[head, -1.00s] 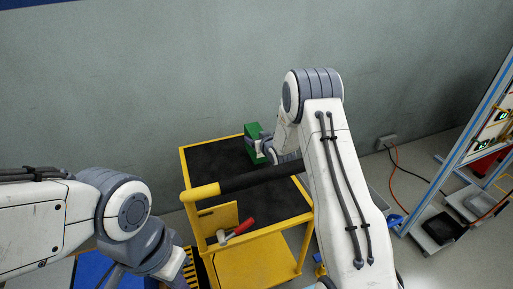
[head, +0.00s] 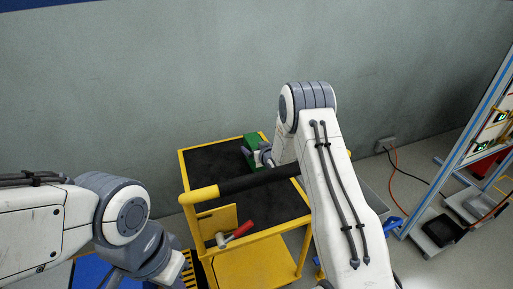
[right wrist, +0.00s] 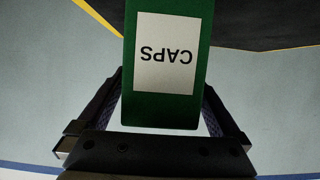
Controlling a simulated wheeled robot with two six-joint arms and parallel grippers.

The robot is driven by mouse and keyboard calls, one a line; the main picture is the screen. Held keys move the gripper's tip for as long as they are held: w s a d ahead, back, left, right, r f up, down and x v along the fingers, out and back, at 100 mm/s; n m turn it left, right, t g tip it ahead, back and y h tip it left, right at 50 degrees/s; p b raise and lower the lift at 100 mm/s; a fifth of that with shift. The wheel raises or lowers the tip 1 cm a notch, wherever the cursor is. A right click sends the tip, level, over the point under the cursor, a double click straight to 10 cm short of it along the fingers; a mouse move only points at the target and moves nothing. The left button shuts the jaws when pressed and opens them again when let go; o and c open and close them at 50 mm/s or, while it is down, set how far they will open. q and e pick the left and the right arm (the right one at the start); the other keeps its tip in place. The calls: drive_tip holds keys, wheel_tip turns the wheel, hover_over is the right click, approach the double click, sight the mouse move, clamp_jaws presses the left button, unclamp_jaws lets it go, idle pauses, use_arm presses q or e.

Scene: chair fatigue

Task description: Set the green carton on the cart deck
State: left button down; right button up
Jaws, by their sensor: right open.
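The green carton (head: 253,141) is at the far edge of the cart's black top deck (head: 212,165) and seems to rest on it. In the right wrist view, the carton (right wrist: 166,112) shows its white label reading "CAPS", upside down. My right gripper (head: 260,155) is open, with its fingers on either side of the carton's near end. In the right wrist view, gaps show between the right gripper's fingers (right wrist: 162,105) and the carton. My left arm comes in at the lower left, but its jaws are out of view.
A red-handled hammer (head: 236,234) lies on the cart's lower level. The cart's black-and-yellow handle bar (head: 255,180) crosses in front of the deck, below my right arm. A grey wall (head: 200,80) stands behind. The left of the deck is clear.

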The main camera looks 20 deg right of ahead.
drive_tip(key=v, duration=0.7)
drive_tip(key=shift+s, duration=0.2)
drive_tip(key=shift+r, duration=0.15)
